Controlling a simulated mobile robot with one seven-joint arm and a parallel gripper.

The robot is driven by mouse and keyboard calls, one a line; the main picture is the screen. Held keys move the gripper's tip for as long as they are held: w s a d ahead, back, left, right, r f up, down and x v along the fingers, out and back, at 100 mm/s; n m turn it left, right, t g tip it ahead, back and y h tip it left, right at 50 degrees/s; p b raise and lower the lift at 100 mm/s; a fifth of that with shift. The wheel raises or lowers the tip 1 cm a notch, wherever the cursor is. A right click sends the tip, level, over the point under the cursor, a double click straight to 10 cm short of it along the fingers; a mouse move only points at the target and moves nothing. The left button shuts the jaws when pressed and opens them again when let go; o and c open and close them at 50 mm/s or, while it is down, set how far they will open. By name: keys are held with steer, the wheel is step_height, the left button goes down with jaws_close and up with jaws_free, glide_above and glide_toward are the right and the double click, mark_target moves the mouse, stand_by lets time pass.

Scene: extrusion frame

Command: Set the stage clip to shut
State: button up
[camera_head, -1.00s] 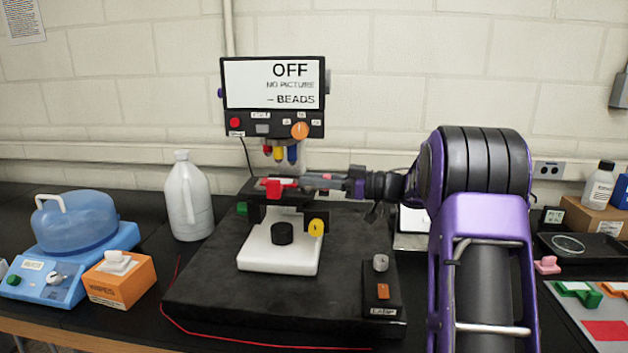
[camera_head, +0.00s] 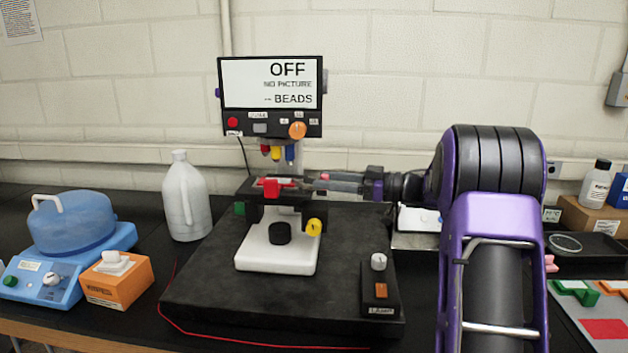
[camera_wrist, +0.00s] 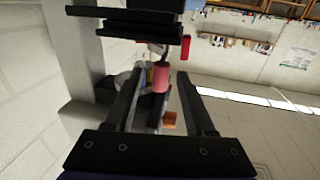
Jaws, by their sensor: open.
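A black stage (camera_head: 262,212) on the microscope carries a red piece (camera_head: 272,187) at its front left; a red part also shows in the wrist view (camera_wrist: 184,47). A pink cap (camera_head: 325,176) on a short stalk shows at the stage's right, and looks like the stage clip's lever; in the wrist view the pink cap (camera_wrist: 160,78) appears between my fingers. My gripper (camera_head: 312,183) reaches in from the right, fingers pointing left, open. Whether either finger touches the cap I cannot tell. The fingers partly hide the stage's right end.
The screen (camera_head: 272,83) above reads OFF, NO PICTURE, BEADS. Coloured objectives (camera_head: 277,153) hang close above the stage. A yellow knob (camera_head: 314,227) and a lamp box (camera_head: 380,285) sit in front. A white jug (camera_head: 186,198) stands left.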

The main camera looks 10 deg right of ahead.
steer(key=v, duration=1.3)
steer(key=shift+s, duration=0.1)
